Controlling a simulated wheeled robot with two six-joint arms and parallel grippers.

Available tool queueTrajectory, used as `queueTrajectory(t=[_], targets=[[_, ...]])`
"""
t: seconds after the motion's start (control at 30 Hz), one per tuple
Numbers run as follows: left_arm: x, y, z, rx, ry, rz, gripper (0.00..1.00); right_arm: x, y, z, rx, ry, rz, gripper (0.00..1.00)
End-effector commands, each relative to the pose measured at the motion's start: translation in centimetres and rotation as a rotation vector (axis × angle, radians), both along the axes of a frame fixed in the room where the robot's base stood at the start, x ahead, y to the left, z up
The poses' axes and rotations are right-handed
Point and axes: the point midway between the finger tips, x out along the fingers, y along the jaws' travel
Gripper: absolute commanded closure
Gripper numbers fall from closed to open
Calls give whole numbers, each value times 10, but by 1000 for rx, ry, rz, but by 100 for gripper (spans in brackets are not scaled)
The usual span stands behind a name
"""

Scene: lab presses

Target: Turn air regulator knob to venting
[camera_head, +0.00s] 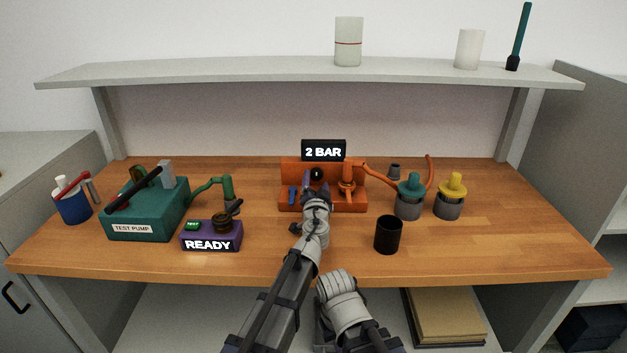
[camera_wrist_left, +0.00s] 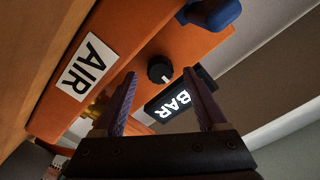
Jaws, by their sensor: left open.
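The orange air regulator unit (camera_head: 290,170) stands at the back middle of the bench under a sign reading 2 BAR (camera_head: 323,151). Its black round knob (camera_head: 316,174) is on the front face. The wrist view shows the knob (camera_wrist_left: 158,68) with a white mark, near a white AIR label (camera_wrist_left: 86,68). My left gripper (camera_head: 316,187) is in front of the unit, open. In the wrist view its two fingers (camera_wrist_left: 159,78) reach towards the knob, which shows between their tips. Nothing is held, and I cannot tell whether they touch it. My right gripper is not visible.
A blue lever (camera_head: 293,194) is on the unit's left side. A black cup (camera_head: 388,235) stands right of my arm. Teal-topped (camera_head: 409,196) and yellow-topped (camera_head: 451,196) pieces stand farther right. The green test pump (camera_head: 147,210) and purple READY box (camera_head: 211,237) are at left.

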Motion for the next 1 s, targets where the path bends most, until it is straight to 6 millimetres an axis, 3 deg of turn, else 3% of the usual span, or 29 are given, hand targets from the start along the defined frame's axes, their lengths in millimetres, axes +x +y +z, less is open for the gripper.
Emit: queueTrajectory(t=[0.1,0.37,1.0], targets=[[9,-2,0,0,0,-1,26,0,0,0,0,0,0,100],[9,-2,0,0,0,-1,27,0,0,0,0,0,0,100],[9,-2,0,0,0,-1,99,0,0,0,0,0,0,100]])
